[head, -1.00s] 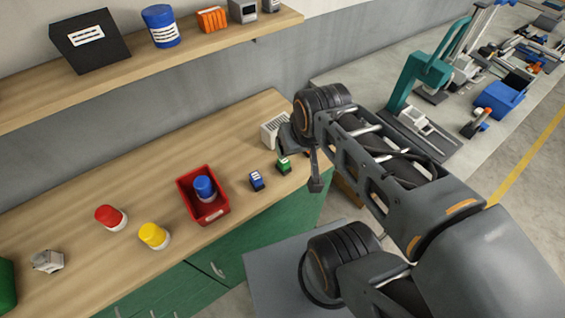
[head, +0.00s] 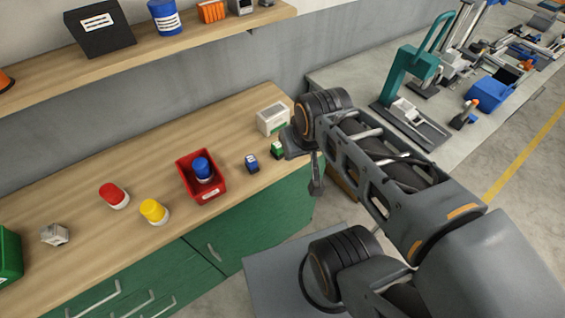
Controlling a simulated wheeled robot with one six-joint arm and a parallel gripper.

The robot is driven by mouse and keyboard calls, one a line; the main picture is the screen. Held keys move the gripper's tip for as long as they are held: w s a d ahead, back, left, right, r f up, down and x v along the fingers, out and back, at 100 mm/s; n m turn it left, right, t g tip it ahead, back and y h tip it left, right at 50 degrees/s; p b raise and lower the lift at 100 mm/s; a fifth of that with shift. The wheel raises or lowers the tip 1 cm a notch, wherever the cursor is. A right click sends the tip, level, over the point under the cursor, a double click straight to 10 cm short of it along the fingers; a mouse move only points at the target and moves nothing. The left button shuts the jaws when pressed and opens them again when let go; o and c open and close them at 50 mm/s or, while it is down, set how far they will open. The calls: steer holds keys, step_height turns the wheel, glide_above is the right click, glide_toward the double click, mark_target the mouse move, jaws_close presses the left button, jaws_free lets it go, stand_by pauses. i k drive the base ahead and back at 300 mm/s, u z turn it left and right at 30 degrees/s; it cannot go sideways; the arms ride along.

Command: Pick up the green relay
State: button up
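The green relay (head: 277,149) is a small green and white block on the wooden bench top, near its front right end. The dark end of my arm, with my gripper (head: 302,165), overlaps its right side in the head view. One dark finger hangs down just right of the relay, past the bench edge in the picture. The rest of the gripper is hard to make out, and I cannot tell its opening or whether it touches the relay. A similar blue relay (head: 251,162) stands just left of the green one.
A red bin (head: 208,190) holding a blue-topped container (head: 202,168) stands left of the relays. A white box (head: 272,119) is behind them. Red (head: 113,195) and yellow (head: 153,210) capped containers stand further left. A shelf (head: 190,37) runs above the bench.

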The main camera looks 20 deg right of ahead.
mark_target(277, 151)
steer(key=k, duration=0.95)
steer(key=u, duration=0.35)
steer(key=i, duration=0.5)
steer(key=z, duration=0.1)
